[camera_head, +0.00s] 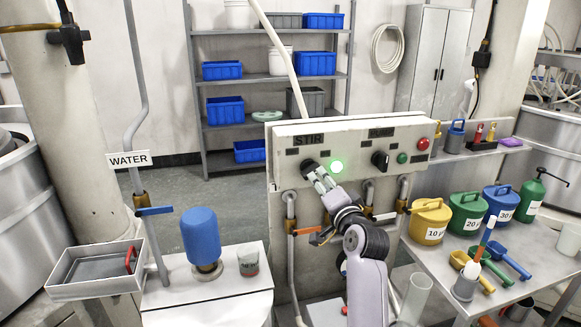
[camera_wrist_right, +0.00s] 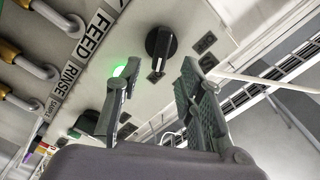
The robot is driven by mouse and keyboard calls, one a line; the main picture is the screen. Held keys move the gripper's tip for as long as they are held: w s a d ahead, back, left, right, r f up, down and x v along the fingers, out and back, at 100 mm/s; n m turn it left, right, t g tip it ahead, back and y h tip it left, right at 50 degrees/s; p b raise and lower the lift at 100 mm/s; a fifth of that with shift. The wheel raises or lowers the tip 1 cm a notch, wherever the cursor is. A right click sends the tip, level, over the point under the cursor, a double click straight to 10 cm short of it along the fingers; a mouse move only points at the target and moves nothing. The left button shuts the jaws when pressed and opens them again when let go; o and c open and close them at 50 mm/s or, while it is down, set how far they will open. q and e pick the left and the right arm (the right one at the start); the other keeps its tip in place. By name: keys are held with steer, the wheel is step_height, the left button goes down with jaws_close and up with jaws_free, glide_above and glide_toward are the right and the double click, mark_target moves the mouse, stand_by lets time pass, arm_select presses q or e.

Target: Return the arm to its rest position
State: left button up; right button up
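My right arm (camera_head: 366,262) reaches up to the white control panel (camera_head: 352,139). Its gripper (camera_head: 319,177) is at the panel's left part, by the black knob (camera_head: 310,166) below the STIR label. In the right wrist view the two fingers of the gripper (camera_wrist_right: 157,82) stand apart with nothing between them. A black knob (camera_wrist_right: 161,44) shows beyond the fingertips there and looks clear of them. A green lamp (camera_head: 337,167) glows beside the gripper. My left gripper is not in view.
Pipes with valves, one with an orange-banded handle (camera_head: 322,236), run below the panel close to my arm. At right, a table holds yellow (camera_head: 430,215), green and blue tubs and scoops.

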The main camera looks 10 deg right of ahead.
steer(key=s+a+f+n+g, duration=0.2)
steer(key=s+f+n+g, duration=0.5)
steer(key=s+f, duration=1.3)
steer(key=s+f+n+g, duration=0.2)
steer(key=s+f+g, duration=0.15)
steer(key=s, duration=0.45)
steer(key=s+f+n+g, duration=0.2)
steer(key=s+f+n, duration=0.15)
steer(key=s, duration=0.55)
steer(key=s+f+n+g, duration=0.2)
steer(key=s+f, duration=0.2)
steer(key=s, duration=0.4)
step_height(320, 180, down, 27)
steer(key=a+g+b, duration=0.1)
steer(key=b, duration=0.1)
steer(key=s+d+f+g+b, duration=0.1)
steer(key=s+d+f+b, duration=0.1)
steer(key=s+f, duration=1.6)
steer(key=shift+d+f+h+b, duration=0.35)
steer(key=shift+d+f, duration=0.2)
steer(key=shift+f, duration=0.35)
